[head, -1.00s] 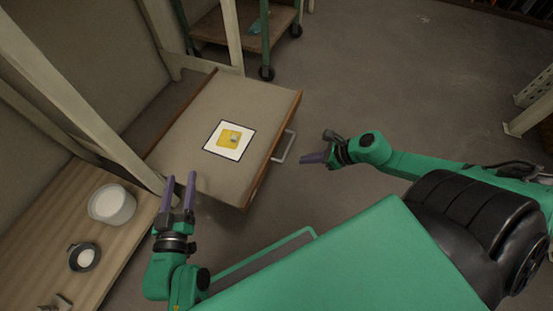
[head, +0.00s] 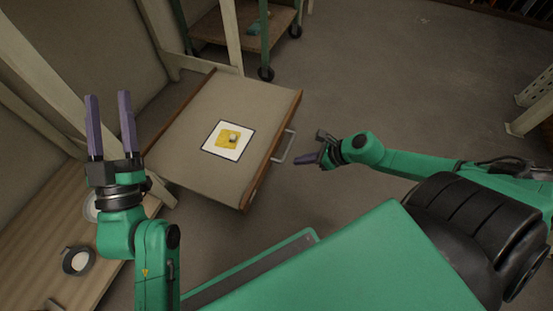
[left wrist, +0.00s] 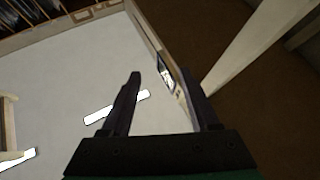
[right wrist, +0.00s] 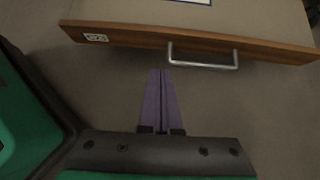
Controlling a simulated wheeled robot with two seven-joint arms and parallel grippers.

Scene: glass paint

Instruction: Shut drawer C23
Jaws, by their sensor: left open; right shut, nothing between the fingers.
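The drawer (head: 215,105) is pulled out from the bench, with a wooden front (head: 272,155) and a metal bar handle (head: 284,147). In the right wrist view its front (right wrist: 135,36) carries a small white label (right wrist: 95,37), too small to read surely, and the handle (right wrist: 203,64) is just beyond the fingertips. My right gripper (head: 298,161) is shut and empty, close in front of the handle; it also shows in the right wrist view (right wrist: 161,72). My left gripper (head: 108,97) is open and empty, raised left of the drawer.
The wooden bench top (head: 30,225) at left holds a dark-rimmed round container (head: 76,261). A wheeled cart (head: 240,22) stands behind. Floor right of the drawer is clear.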

